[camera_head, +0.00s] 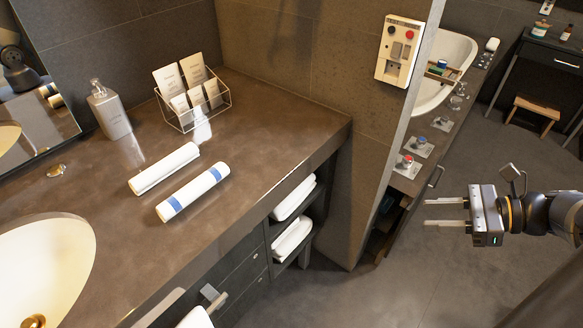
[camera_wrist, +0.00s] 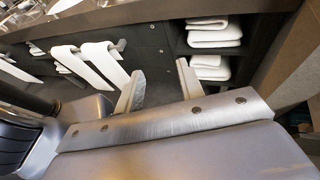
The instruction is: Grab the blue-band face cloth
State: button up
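The blue-band face cloth (camera_head: 193,191) is a white roll with a blue band near each end. It lies on the brown vanity counter (camera_head: 250,160) in the head view, near the front edge. A second white roll (camera_head: 163,169) lies beside it, behind and roughly parallel; no blue bands show on it. My gripper (camera_head: 446,213) is at the right of the head view, out past the counter, pointing left. Its two fingers are apart with nothing between them. The wrist view shows the fingers (camera_wrist: 158,88) spread, facing the front of the vanity. I cannot make out the blue-band cloth there.
A soap dispenser (camera_head: 109,110) and a wire rack of cards (camera_head: 194,98) stand at the counter's back. A sink (camera_head: 50,262) is at left. Folded towels (camera_head: 293,238) fill shelves below. A wall panel (camera_head: 398,50) and partition stand between counter and bathtub (camera_head: 455,55).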

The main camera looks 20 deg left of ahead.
aim_at(166, 210)
jog(key=i+u, duration=0.2)
jog(key=u, duration=0.25)
jog(key=i+u, duration=0.2)
jog(key=u, duration=0.25)
jog(key=i+l+u, duration=0.15)
jog(key=u, duration=0.35)
jog(key=i+l+u, duration=0.2)
jog(key=u, duration=0.25)
jog(key=i+l+u, duration=0.3)
jog(key=u, duration=0.15)
